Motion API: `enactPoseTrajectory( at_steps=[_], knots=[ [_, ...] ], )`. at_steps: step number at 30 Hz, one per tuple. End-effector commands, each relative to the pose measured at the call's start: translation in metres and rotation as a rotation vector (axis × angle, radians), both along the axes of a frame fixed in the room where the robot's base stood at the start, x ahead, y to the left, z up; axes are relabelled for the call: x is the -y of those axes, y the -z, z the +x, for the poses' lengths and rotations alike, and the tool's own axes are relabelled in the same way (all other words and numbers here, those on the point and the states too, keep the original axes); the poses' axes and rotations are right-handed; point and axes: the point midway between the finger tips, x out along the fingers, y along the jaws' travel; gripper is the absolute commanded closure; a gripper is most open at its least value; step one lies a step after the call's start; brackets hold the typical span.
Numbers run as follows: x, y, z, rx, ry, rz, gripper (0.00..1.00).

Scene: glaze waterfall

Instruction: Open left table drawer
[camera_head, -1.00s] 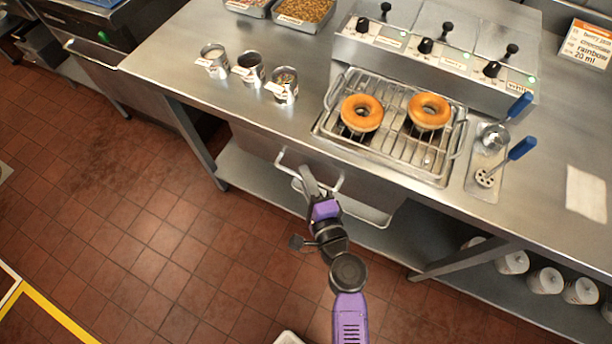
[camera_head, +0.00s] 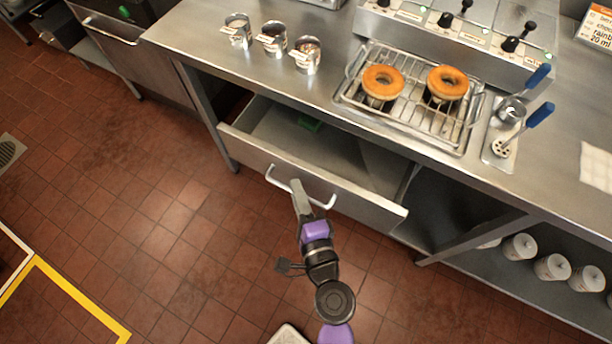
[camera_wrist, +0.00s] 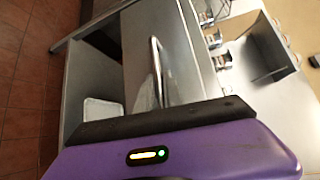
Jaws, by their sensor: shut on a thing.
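The left table drawer (camera_head: 240,148) hangs under the steel worktop and is pulled well out, with its inside showing. The fingertips are partly hidden in the wrist view.
The worktop (camera_head: 225,75) above holds several metal cups (camera_head: 272,39) and a wire rack (camera_head: 432,122) with two doughnuts. A lower shelf with white containers (camera_head: 552,267) is at the right. The floor (camera_head: 150,230) in front of the drawer is mostly clear.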

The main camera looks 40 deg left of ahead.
Motion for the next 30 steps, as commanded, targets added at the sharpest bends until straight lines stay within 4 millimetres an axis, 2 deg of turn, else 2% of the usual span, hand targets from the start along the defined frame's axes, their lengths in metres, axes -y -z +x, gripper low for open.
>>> enactPoseTrajectory(
  at_steps=[3, 9, 15, 21, 30],
  knots=[
    [0.010, 0.005, -0.031, -0.004, 0.005, -0.002, 1.00],
    [0.021, 0.005, -0.080, -0.004, 0.004, 0.000, 1.00],
    [0.030, 0.004, -0.117, -0.003, 0.004, -0.001, 1.00],
    [0.035, 0.003, -0.139, -0.001, 0.004, -0.001, 1.00],
    [0.037, 0.001, -0.148, 0.000, 0.005, -0.002, 1.00]
  ],
)
